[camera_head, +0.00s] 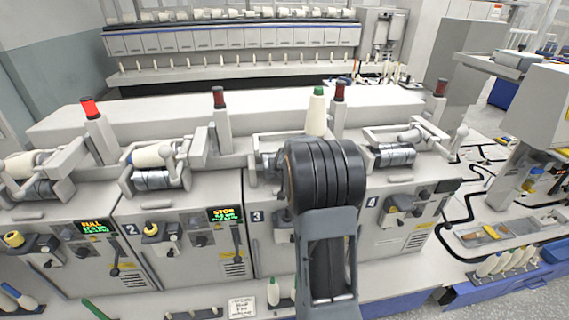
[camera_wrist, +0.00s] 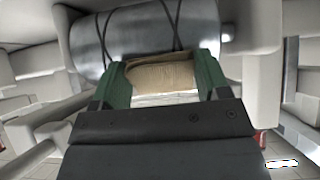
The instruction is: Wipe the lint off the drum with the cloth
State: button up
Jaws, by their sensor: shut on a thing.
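In the wrist view my gripper (camera_wrist: 163,72) has two green fingers shut on a folded tan cloth (camera_wrist: 160,78). The grey metal drum (camera_wrist: 145,30) with dark curved grooves lies right in front of the fingertips. The cloth's far edge meets the drum's near side in the picture; I cannot tell whether they touch. No lint stands out on the visible drum surface. In the head view my arm covers most of unit 3, so the gripper and cloth are hidden there.
Units 1, 2 and 4 show their own drums, such as the unit 2 drum (camera_head: 154,180) and the unit 4 drum (camera_head: 397,155). A white cone with a green top (camera_head: 317,112) stands behind my arm. Pale machine parts flank the drum closely in the wrist view.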

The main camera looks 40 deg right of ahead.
jog(key=shift+w+a+r+p, duration=0.2)
jog(key=shift+a+p, duration=0.3)
jog(key=shift+p, duration=0.5)
jog(key=shift+w+a+f+p, duration=0.2)
jog(key=shift+a+f+p, duration=0.1)
jog(key=shift+p, duration=0.05)
jog(key=shift+d+b, duration=0.15)
jog(key=shift+b, duration=0.3)
jog(key=shift+s+d+f+b, duration=0.1)
jog(key=shift+s+d+b, duration=0.15)
jog(key=shift+b, duration=0.4)
jog(key=shift+s+d+b, duration=0.15)
jog(key=shift+d+b, duration=0.25)
jog(key=shift+b, duration=0.15)
jog(key=b, duration=0.1)
jog(key=d+b, duration=0.1)
jog(key=shift+s+d+b, duration=0.1)
jog(key=shift+s+b, duration=0.2)
jog(key=shift+b, duration=0.1)
jog(key=shift+s+d+b, duration=0.1)
jog(key=shift+d+b, duration=0.05)
jog(key=shift+b, duration=0.15)
jog(key=shift+r, duration=0.2)
